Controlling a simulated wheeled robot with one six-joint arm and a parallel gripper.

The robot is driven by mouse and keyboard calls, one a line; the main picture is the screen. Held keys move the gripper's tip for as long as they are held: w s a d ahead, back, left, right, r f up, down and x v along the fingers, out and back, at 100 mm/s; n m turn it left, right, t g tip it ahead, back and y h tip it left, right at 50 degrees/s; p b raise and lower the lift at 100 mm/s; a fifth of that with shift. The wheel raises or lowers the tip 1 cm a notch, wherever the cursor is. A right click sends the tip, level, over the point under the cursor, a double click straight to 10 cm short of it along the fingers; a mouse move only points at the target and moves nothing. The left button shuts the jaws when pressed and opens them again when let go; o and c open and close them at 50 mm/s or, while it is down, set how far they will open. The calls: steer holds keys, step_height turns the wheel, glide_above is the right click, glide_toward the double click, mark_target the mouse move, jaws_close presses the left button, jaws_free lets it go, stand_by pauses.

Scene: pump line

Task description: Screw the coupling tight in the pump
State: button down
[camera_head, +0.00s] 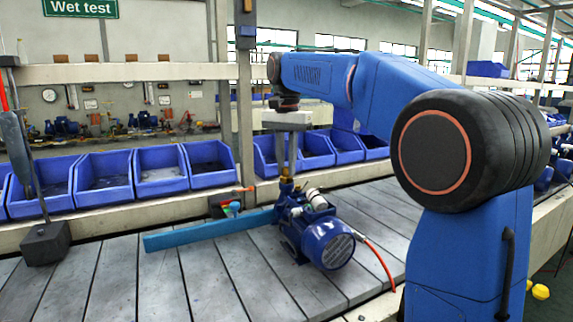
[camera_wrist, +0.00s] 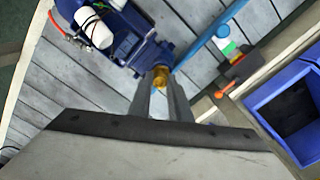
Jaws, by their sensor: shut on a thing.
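The blue pump (camera_head: 312,228) stands on the grey slatted conveyor in the middle of the head view, and its body also shows at the top of the wrist view (camera_wrist: 112,35). The brass coupling (camera_head: 286,183) is upright on top of the pump's left end. My gripper (camera_head: 287,170) points down over it and is shut on it. In the wrist view the brass coupling (camera_wrist: 160,76) shows between the two fingertips (camera_wrist: 160,88). The fingers partly hide it, and I cannot tell how far it sits in the pump's port.
A blue bar (camera_head: 205,231) lies across the slats against the pump. A red hose (camera_head: 378,257) runs from the pump to the right. Blue bins (camera_head: 102,178) line the back rail. A dark block with a rod (camera_head: 45,242) stands at left. The front-left slats are clear.

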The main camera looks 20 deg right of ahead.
steer(key=shift+f+m, duration=0.1)
steer(key=shift+m, duration=1.7)
steer(key=shift+m, duration=1.7)
steer(key=shift+m, duration=1.7)
steer(key=shift+m, duration=1.7)
